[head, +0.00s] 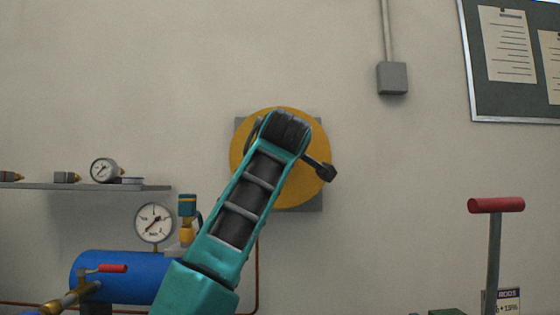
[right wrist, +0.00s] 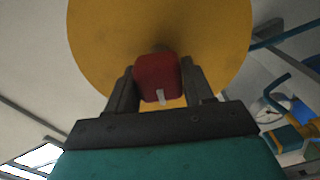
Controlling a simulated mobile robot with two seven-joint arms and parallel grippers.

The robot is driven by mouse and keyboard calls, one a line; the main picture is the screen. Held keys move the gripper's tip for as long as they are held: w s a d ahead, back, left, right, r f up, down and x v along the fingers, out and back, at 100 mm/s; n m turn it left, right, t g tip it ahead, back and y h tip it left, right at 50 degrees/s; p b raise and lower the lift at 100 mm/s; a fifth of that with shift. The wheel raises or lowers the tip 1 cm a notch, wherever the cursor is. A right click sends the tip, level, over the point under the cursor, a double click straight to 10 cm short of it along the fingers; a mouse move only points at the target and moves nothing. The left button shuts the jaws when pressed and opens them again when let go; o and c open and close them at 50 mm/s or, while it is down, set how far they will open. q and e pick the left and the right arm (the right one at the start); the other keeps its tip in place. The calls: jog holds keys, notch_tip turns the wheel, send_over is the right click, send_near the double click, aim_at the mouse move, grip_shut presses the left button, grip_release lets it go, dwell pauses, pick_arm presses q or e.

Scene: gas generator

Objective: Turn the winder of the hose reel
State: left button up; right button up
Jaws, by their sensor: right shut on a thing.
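The hose reel is a round yellow disc (head: 302,190) on a grey square plate on the wall, in the middle of the head view. My right arm reaches up across it and hides its centre. A dark rod with a blocky end (head: 324,172) sticks out to the right from behind the arm. In the right wrist view, the reel's yellow face (right wrist: 100,35) fills the upper middle. The winder's red handle (right wrist: 157,72) sits between the two dark fingers of my right gripper (right wrist: 160,88), which is shut on it. My left gripper is in neither view.
A blue tank (head: 125,275) with a pressure gauge (head: 154,222) and red-handled valve stands at the lower left, below a shelf (head: 90,187). A red-topped lever (head: 496,205) stands at the right. The wall right of the reel is clear up to a grey box (head: 392,78).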

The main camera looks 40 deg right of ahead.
jog(key=n, duration=0.1)
jog(key=n+b, duration=0.1)
jog(key=n, duration=0.1)
jog(key=n+b, duration=0.1)
jog(key=shift+f+n, duration=0.25)
jog(key=shift+n, duration=0.15)
jog(key=n+b, duration=0.1)
jog(key=n, duration=0.3)
jog(key=shift+f+b, duration=0.1)
jog(key=shift+b, duration=0.3)
jog(key=n+b, duration=0.2)
jog(key=n, duration=0.4)
jog(key=shift+n, duration=0.3)
jog(key=shift+d+f+n+b, duration=0.1)
jog(key=shift+n+b, duration=0.35)
jog(key=shift+n, duration=1.05)
jog(key=o, duration=1)
jog(key=shift+s, duration=0.1)
jog(key=shift+c, duration=0.2)
